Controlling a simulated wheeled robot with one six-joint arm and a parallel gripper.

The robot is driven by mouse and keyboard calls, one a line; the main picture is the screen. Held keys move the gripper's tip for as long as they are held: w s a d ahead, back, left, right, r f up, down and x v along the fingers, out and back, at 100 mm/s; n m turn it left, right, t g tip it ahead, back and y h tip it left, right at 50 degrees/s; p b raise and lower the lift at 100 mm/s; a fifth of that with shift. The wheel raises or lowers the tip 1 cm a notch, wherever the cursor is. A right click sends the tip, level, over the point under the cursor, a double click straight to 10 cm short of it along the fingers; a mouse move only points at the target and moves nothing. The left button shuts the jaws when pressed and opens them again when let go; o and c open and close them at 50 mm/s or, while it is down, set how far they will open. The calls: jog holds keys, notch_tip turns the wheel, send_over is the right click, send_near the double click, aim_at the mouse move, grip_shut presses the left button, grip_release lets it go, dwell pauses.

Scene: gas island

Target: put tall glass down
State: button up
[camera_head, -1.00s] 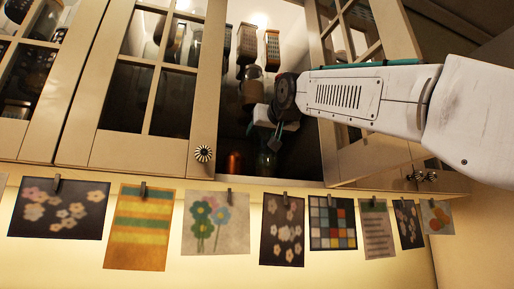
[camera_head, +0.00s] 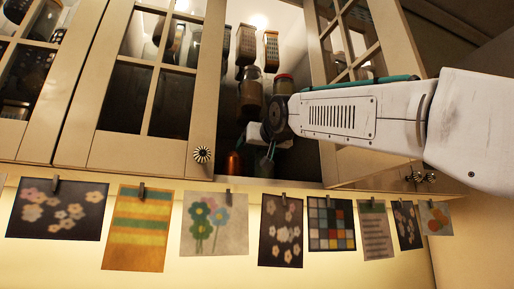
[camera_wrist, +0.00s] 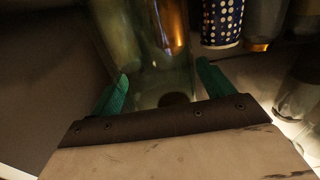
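The tall glass (camera_wrist: 160,65) is a clear, slightly greenish vessel in the wrist view, between the two teal fingers of my gripper (camera_wrist: 163,78). A finger lies on each side of it, close to its walls. I cannot tell whether they press on it or stand slightly apart. In the head view my gripper (camera_head: 264,150) is inside the open cabinet, low down near the bottom shelf. The glass is dark and hard to make out there, and I cannot see whether its base touches the shelf.
An orange-red bottle (camera_head: 233,163) stands left of my gripper. Jars (camera_head: 250,92) and patterned boxes (camera_head: 270,48) are on the shelf above. A dotted blue cup (camera_wrist: 221,22) and other glassware are at the right in the wrist view.

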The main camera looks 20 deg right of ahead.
jog(key=s, duration=1.2)
jog(key=s+d+f+g, duration=0.1)
jog(key=s+f+g, duration=0.15)
jog(key=f, duration=0.85)
jog(key=s+d+f+g, duration=0.1)
jog(key=s+f+g, duration=0.15)
jog(key=f, duration=0.85)
jog(key=s+d+f+g, duration=0.1)
jog(key=f+g, duration=0.3)
jog(key=f, duration=0.7)
jog(key=s+f+g, duration=0.4)
jog(key=s+f, duration=0.5)
jog(key=f, duration=0.3)
jog(key=s+f+g, duration=0.3)
jog(key=s+f, duration=0.6)
jog(key=f, duration=0.4)
jog(key=shift+d+f+g, duration=0.25)
jog(key=shift+d+g, duration=0.05)
jog(key=shift+g, duration=0.1)
